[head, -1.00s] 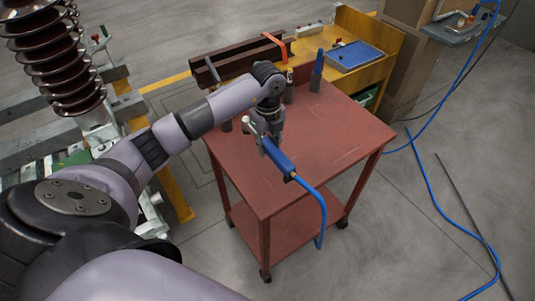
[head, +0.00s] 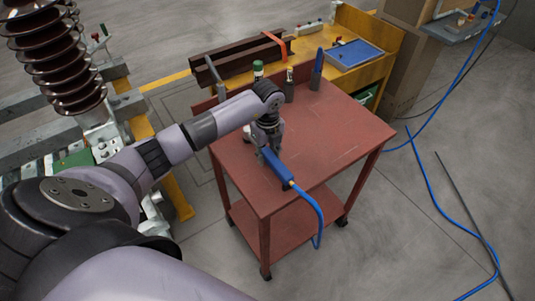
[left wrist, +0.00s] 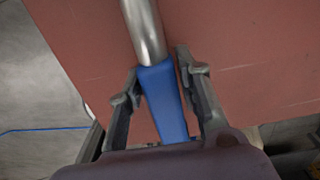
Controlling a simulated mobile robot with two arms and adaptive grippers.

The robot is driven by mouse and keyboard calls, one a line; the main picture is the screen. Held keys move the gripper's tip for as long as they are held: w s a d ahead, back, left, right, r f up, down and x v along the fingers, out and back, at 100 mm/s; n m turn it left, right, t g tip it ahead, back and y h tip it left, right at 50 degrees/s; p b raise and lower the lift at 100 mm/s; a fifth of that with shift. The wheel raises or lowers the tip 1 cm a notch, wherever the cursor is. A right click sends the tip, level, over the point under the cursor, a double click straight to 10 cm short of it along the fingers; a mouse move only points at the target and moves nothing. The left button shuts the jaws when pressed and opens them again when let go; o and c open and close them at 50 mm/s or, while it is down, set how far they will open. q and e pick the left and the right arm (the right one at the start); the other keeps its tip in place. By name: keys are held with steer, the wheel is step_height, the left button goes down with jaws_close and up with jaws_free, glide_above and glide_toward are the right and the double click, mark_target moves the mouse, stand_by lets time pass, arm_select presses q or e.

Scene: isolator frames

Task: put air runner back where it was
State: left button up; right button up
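The air runner (head: 279,170) is a blue-handled tool with a metal front end and a blue hose at its rear. In the head view it appears to lie on the red cart top (head: 325,140), near the left edge. In the left wrist view its blue handle (left wrist: 165,100) runs between the fingers, and its silver end points away over the red surface. My left gripper (head: 268,148) is right over it. Its fingers (left wrist: 160,72) stand on either side of the handle with gaps showing, so it looks open. My right gripper is out of view.
A green-capped bottle (head: 258,69), another small bottle (head: 289,86) and a dark blue upright object (head: 316,70) stand at the cart's back edge. Behind is a yellow bench (head: 385,40) with a blue tray (head: 354,55). The cart top's right side is clear.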

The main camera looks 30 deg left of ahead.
mark_target(268, 152)
arm_select(q)
steer(key=shift+o, duration=1.3)
steer(key=shift+r, duration=0.2)
step_height(268, 152, up, 12)
steer(key=b, duration=0.1)
steer(key=shift+b, duration=0.4)
steer(key=shift+f, duration=0.1)
